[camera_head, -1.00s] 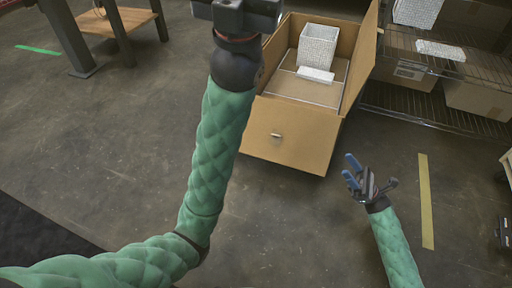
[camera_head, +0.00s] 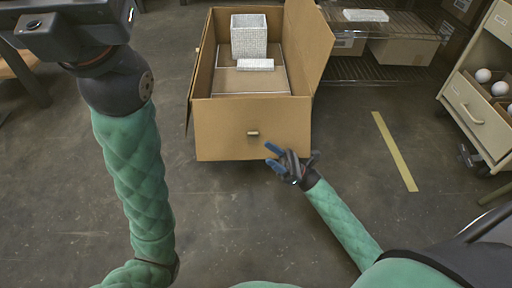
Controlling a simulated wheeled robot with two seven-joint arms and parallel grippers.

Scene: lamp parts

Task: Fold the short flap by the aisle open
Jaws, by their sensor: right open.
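An open cardboard box (camera_head: 203,75) stands on the floor at the top centre. Its near short panel (camera_head: 225,143) faces me and carries a small pale tab (camera_head: 253,133). I cannot tell whether this panel is a flap hanging down or the box wall. A long flap (camera_head: 308,45) stands up on the right, and another leans outward on the left. My right gripper (camera_head: 274,157), with blue fingertips, is open and empty just below and right of the tab; contact is not clear. My left gripper's dark body (camera_head: 62,35) is at the top left, its fingertips not clearly visible.
Inside the box are a white textured bin (camera_head: 248,40) and a small white block (camera_head: 255,65). A wire shelf (camera_head: 375,70) with boxes stands behind right. A cabinet (camera_head: 475,115) with white balls is at the right. The floor around the yellow strip (camera_head: 394,150) is clear.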

